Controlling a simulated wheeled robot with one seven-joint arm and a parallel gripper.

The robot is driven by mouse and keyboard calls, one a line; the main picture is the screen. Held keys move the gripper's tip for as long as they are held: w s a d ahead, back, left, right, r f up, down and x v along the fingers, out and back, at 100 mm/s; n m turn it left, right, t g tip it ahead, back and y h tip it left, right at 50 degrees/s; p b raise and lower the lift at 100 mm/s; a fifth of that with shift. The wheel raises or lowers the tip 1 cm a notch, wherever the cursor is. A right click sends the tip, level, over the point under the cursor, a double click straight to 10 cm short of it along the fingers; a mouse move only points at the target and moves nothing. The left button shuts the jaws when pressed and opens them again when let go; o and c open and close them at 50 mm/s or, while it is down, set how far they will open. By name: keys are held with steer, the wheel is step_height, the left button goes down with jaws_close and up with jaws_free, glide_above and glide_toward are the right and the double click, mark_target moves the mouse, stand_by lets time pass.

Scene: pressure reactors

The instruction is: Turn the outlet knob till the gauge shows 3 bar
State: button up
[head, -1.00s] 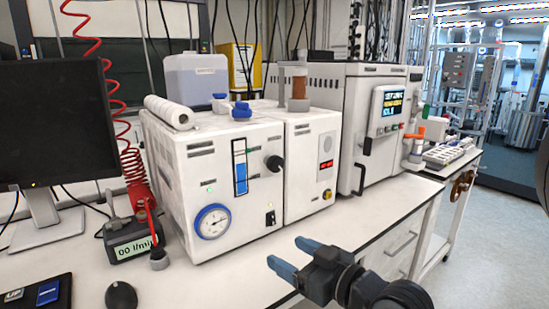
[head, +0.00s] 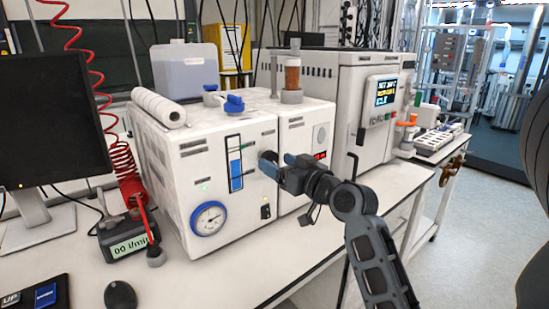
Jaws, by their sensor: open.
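The white reactor unit (head: 190,165) stands on the bench with a blue-rimmed round gauge (head: 209,218) low on its front. The needle is too small to read surely. A black knob (head: 266,157) sits on the front's upper right, partly hidden by my gripper (head: 275,163). My gripper has blue fingers and is open. Its fingertips are at the knob, one low in front of it and one on its right. I cannot tell whether they touch it. No knob label is readable.
A blue valve handle (head: 234,104) and a white roll (head: 158,108) are on top of the unit. A monitor (head: 52,125) and a flow meter box (head: 128,240) stand at left. A second white machine (head: 336,110) stands behind right.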

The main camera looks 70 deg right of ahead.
steer(key=shift+x, duration=1.05)
steer(key=shift+c, duration=0.5)
steer(key=c, duration=1)
steer(key=shift+o, duration=0.2)
steer(key=shift+m+p, duration=0.6)
steer(key=shift+m, duration=0.8)
steer(key=o, duration=1.1)
steer(key=shift+c, duration=0.2)
